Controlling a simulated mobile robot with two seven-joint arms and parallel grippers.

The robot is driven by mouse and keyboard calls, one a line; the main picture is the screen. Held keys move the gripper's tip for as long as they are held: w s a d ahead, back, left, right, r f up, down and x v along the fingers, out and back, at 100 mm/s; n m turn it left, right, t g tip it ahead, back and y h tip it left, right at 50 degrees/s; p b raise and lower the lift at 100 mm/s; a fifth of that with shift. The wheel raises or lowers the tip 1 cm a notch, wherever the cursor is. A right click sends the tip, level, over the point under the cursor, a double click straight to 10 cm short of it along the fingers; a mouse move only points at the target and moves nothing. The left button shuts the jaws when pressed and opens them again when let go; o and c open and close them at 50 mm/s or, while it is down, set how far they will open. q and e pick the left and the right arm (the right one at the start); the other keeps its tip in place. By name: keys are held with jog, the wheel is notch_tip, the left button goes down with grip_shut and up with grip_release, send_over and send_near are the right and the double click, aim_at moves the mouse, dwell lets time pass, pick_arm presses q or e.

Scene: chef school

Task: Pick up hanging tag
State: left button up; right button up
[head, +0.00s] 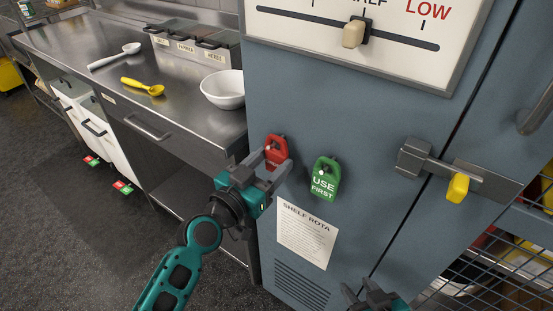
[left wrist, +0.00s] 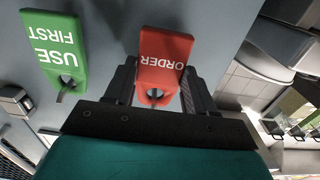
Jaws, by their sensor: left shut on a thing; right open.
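A red hanging tag marked "ORDER" (head: 277,147) is on the blue-grey cabinet front in the head view; it also shows in the left wrist view (left wrist: 165,60). My left gripper (head: 276,162) is shut on the red tag, with one finger on each side of it. I cannot tell whether the tag still hangs on its hook. A green tag marked "USE FIRST" (head: 323,182) hangs on a hook to the right; it is at left in the left wrist view (left wrist: 55,45). My right gripper (head: 368,289) is open and empty at the bottom edge of the head view.
A "SHELF ROTA" sheet (head: 307,232) is on the cabinet below the tags. A latch with a yellow knob (head: 457,188) sticks out at right. A steel counter (head: 185,100) with a white bowl (head: 223,90) and a yellow scoop (head: 142,87) stands at left.

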pick_arm(q)
jog(key=shift+c, duration=0.5)
jog(key=shift+r+p, duration=0.35)
jog(key=shift+r, duration=0.3)
jog(key=shift+s+a+r, duration=0.1)
jog(key=shift+s+a, duration=0.05)
jog(key=shift+s, duration=0.05)
jog(key=b+v, duration=0.1)
jog(key=v, duration=1.6)
jog(key=shift+s+a+b, duration=0.15)
jog(key=shift+s+b, duration=0.05)
jog(key=shift+b, duration=0.2)
jog(key=shift+r, duration=0.1)
